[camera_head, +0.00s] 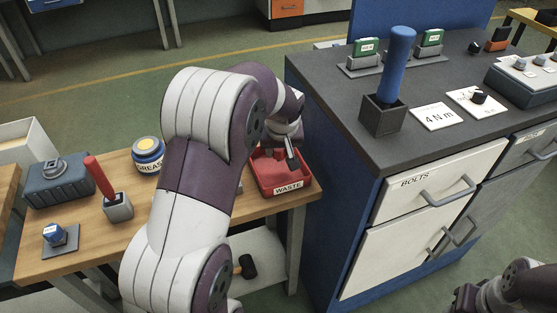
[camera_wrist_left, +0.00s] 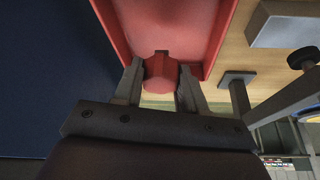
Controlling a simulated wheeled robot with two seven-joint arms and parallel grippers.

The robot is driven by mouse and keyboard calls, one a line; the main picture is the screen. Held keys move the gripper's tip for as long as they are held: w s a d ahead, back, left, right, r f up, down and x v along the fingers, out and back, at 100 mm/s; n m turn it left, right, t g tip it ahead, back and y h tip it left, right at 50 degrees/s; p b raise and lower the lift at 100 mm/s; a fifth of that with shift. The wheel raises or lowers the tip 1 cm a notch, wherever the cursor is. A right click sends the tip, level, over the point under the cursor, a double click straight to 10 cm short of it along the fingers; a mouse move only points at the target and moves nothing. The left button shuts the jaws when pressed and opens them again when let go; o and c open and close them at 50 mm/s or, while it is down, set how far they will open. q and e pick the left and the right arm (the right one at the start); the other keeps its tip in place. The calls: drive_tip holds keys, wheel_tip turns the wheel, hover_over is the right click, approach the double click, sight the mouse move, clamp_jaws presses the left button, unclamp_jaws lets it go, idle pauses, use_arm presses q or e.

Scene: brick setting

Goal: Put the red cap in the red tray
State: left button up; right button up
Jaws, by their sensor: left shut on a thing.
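The red tray (camera_head: 284,177), labelled WASTE, sits at the right end of the wooden table. My left gripper (camera_head: 291,158) is at the tray, partly hidden by my own arm in the head view. In the left wrist view, the left gripper (camera_wrist_left: 161,82) is shut on the red cap (camera_wrist_left: 161,74), which sits between its two fingers. The red tray (camera_wrist_left: 205,25) shows right beyond the cap; whether they touch I cannot tell. I cannot make out the cap in the head view. Part of my right arm shows at the lower right, without a clear gripper.
The wooden table (camera_head: 85,241) also holds a GREASE jar (camera_head: 148,155), a red-handled tool in a grey block (camera_head: 117,206) and a dark blue-grey box (camera_head: 59,182). A tall cabinet (camera_head: 340,150) stands close to the tray's right. A hammer (camera_head: 245,266) lies below the table.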

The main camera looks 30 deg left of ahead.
sight(278, 161)
use_arm(q)
drive_tip(key=shift+w+a+f, duration=0.1)
drive_tip(key=shift+a+f, duration=0.15)
drive_tip(key=shift+f, duration=0.05)
wheel_tip(278, 161, down, 4)
drive_tip(key=shift+r+b, duration=0.15)
drive_tip(key=shift+b, duration=0.2)
drive_tip(key=shift+f, duration=0.2)
drive_tip(key=o, duration=1.2)
drive_tip(key=shift+c, duration=0.2)
drive_tip(key=shift+r, duration=0.1)
